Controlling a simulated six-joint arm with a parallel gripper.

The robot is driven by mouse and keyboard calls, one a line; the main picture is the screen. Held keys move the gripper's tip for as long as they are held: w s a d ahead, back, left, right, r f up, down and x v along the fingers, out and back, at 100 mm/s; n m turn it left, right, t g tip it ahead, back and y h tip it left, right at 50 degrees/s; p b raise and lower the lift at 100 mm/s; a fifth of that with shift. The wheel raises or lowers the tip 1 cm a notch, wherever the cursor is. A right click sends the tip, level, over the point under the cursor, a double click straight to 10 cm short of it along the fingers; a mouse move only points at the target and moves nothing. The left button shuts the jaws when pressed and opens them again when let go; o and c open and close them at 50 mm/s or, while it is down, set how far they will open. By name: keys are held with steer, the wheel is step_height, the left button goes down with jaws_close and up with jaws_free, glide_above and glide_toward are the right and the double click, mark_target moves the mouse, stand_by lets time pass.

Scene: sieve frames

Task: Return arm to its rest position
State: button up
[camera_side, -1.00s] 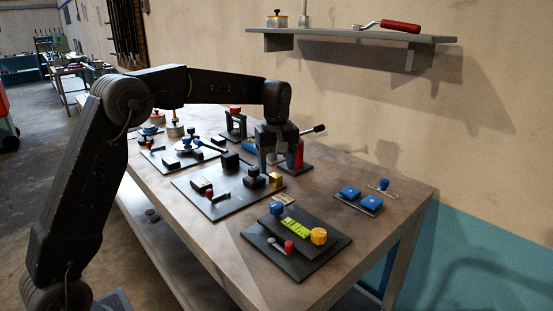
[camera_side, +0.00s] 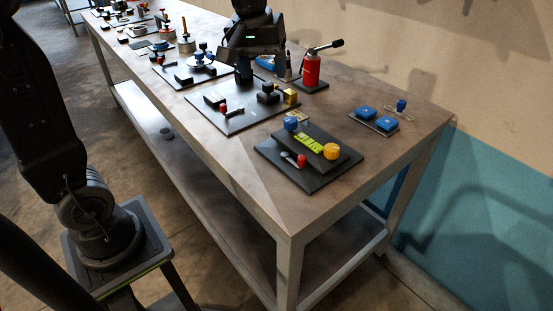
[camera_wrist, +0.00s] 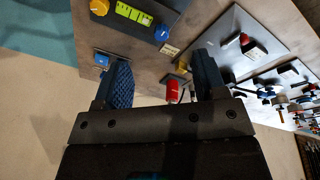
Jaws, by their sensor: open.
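My gripper (camera_side: 245,72) is a dark two-finger gripper over the middle of the workbench (camera_side: 205,125), left of a red cylinder with a black lever (camera_side: 312,70). In the wrist view its two blue-padded fingers (camera_wrist: 163,82) stand wide apart with nothing held between them. The red cylinder (camera_wrist: 172,90) shows in the gap, beyond the fingers. Part of my arm is cut off by the top of the side view. How far the fingertips are above the bench cannot be told.
A dark panel with a yellow knob (camera_side: 331,151) and a green label stands near the bench's front end. A plate with blue pads (camera_side: 375,120) lies to its right. A grey plate (camera_side: 238,121) with small black parts lies below my gripper. Several fixtures crowd the far bench.

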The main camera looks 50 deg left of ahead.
steer(key=s+d+f+m+t, duration=0.1)
steer(key=s+d+f+m, duration=0.1)
steer(key=s, duration=0.6)
steer(key=s+d+f+m+t, duration=0.1)
steer(key=s+f+m+t, duration=0.1)
steer(key=s+m, duration=0.3)
steer(key=s, duration=0.4)
steer(key=shift+s+d+f+m, duration=0.3)
steer(key=shift+d+f, duration=0.05)
steer(key=shift+f, duration=0.05)
stand_by(0.4)
